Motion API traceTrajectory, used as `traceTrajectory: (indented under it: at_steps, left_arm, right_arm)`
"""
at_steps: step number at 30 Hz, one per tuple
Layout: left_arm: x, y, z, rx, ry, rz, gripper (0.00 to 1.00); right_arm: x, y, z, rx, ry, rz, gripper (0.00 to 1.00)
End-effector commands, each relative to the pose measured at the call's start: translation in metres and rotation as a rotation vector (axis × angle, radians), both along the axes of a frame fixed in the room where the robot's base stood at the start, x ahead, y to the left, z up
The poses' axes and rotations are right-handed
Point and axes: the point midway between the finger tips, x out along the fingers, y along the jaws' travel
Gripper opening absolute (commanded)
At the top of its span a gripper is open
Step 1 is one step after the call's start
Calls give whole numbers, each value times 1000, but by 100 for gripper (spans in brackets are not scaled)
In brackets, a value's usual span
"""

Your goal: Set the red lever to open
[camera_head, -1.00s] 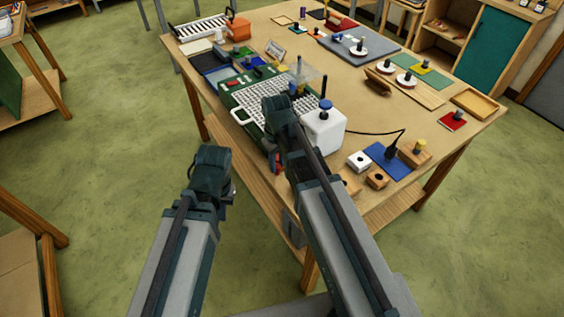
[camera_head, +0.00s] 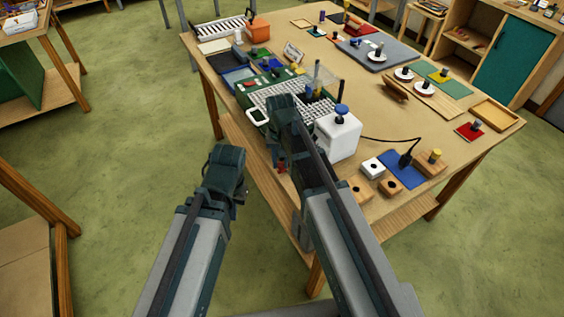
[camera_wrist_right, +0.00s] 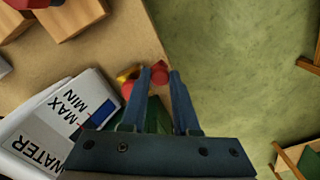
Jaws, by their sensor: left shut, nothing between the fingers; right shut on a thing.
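The red lever (camera_wrist_right: 159,71) shows as a red knob between the fingertips of my right gripper (camera_wrist_right: 160,76) in the right wrist view. The fingers are closed on it, beside the front edge of the table. More red and a yellow part lie just left of the fingers. In the head view a red part (camera_head: 282,165) shows below the green machine (camera_head: 253,100), at the table's front edge. My right arm hides most of the lever there, so its setting cannot be told. My left gripper (camera_head: 226,168) is shut and empty, over the floor left of the table, its fingertips mostly hidden.
A white water tank (camera_head: 338,135) with a blue cap stands right of my right gripper. Wooden blocks (camera_head: 389,187) and a blue mat (camera_head: 403,170) lie further right. The floor (camera_head: 130,200) left of the table is clear.

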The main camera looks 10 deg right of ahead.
Motion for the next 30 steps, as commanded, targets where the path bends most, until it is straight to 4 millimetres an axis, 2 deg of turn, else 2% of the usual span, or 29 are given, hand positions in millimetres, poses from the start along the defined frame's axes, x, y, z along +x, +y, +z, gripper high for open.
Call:
traceTrajectory:
  at_steps: [16,17,21,30]
  left_arm:
    - [0,0,0,0,0,0,0]
    - [0,0,0,0,0,0,0]
    - [0,0,0,0,0,0,0]
    - [0,0,0,0,0,0,0]
  right_arm:
    - [1,1,0,0,-1,-19,0]
    - [1,1,0,0,-1,-19,34]
    - [1,1,0,0,-1,-19,59]
    - [1,1,0,0,0,-19,59]
